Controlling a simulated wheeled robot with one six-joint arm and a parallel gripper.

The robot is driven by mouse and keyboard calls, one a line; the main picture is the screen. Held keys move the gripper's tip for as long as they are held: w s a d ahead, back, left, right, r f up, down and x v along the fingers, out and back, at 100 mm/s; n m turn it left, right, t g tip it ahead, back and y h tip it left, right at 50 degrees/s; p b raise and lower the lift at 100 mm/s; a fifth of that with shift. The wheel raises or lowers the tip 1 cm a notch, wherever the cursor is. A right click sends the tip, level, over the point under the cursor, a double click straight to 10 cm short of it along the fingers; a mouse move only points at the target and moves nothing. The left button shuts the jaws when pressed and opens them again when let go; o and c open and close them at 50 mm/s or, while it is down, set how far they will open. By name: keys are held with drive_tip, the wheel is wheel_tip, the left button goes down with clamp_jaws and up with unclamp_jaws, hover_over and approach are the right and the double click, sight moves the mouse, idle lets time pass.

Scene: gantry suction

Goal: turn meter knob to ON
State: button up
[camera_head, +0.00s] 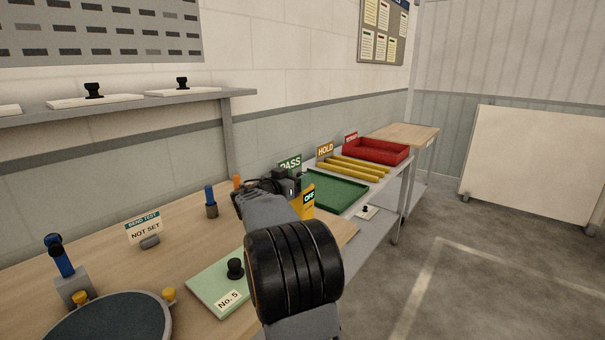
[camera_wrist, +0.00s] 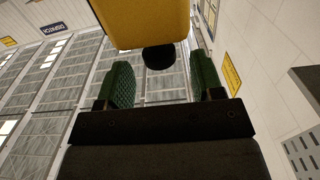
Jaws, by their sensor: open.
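The yellow meter (camera_head: 307,204) stands on the bench in the head view, partly hidden behind my arm, with a sign reading OFF (camera_head: 309,196). In the wrist view, the meter's yellow body (camera_wrist: 140,22) fills the upper middle. Its round black knob (camera_wrist: 158,57) sticks out just below the body. My gripper (camera_wrist: 161,68) is open, with one green padded finger on each side of the knob. A gap shows between the knob and each finger. In the head view, my gripper (camera_head: 270,186) is beside the meter, and its fingers are hard to make out.
A green tray (camera_head: 345,199), yellow bars (camera_head: 355,165) and a red tray (camera_head: 385,147) lie beyond the meter. A shelf (camera_head: 130,101) runs along the wall.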

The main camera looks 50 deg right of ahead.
sight(302, 174)
drive_tip(key=shift+w+d, duration=0.1)
drive_tip(key=shift+d, duration=1.45)
